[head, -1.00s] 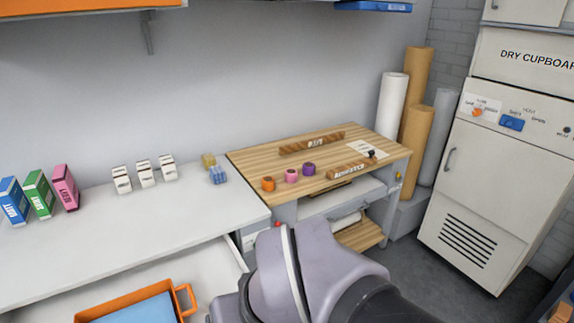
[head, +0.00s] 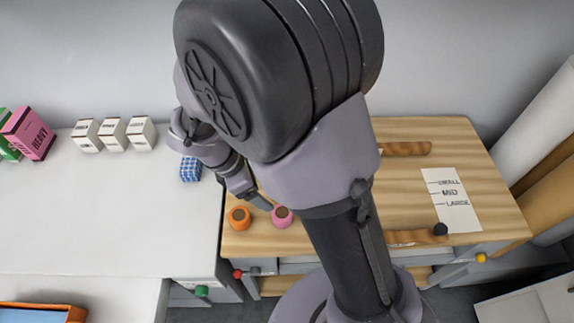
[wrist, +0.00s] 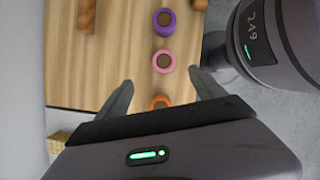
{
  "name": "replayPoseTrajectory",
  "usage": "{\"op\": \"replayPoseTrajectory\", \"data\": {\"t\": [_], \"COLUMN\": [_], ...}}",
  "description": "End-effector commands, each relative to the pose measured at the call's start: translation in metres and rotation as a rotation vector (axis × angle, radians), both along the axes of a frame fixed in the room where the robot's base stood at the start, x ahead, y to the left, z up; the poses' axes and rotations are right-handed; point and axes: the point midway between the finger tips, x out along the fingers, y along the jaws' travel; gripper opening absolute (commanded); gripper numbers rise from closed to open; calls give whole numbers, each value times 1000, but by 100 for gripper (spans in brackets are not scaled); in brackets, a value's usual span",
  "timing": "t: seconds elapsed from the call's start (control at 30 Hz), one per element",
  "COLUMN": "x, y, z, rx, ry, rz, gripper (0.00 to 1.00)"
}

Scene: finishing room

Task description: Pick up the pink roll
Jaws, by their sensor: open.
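The pink roll (head: 282,217) stands upright on the wooden worktop, just right of the orange roll (head: 240,218). My gripper (head: 262,202) is above the worktop close behind these rolls in the head view. In the wrist view my gripper (wrist: 160,77) is open and empty. There the pink roll (wrist: 163,62) is just beyond the fingertips, roughly centred between them. The orange roll (wrist: 160,102) shows between the fingers, partly hidden by the gripper body. The purple roll (wrist: 164,22) is farther out in that view; my arm hides it in the head view.
The wooden worktop (head: 465,145) carries a size card (head: 452,200) and wooden strips at back and front. A blue checked block (head: 190,169) and white boxes (head: 113,134) stand on the white bench to the left. Tall rolls lean at the right.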

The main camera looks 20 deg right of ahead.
Motion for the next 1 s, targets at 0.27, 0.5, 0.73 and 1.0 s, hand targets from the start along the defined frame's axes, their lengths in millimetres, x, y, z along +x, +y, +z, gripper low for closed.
{"op": "replayPoseTrajectory", "data": {"t": [0.27,0.5,0.73,1.0], "x": [-2,-2,-4,-3], "y": [-31,-43,-55,-60], "z": [-84,-110,-151,-155], "rx": [0,2,1,2], "ry": [2,0,1,-1], "rz": [-5,-4,-8,-7], "gripper": [79,79,79,77]}}
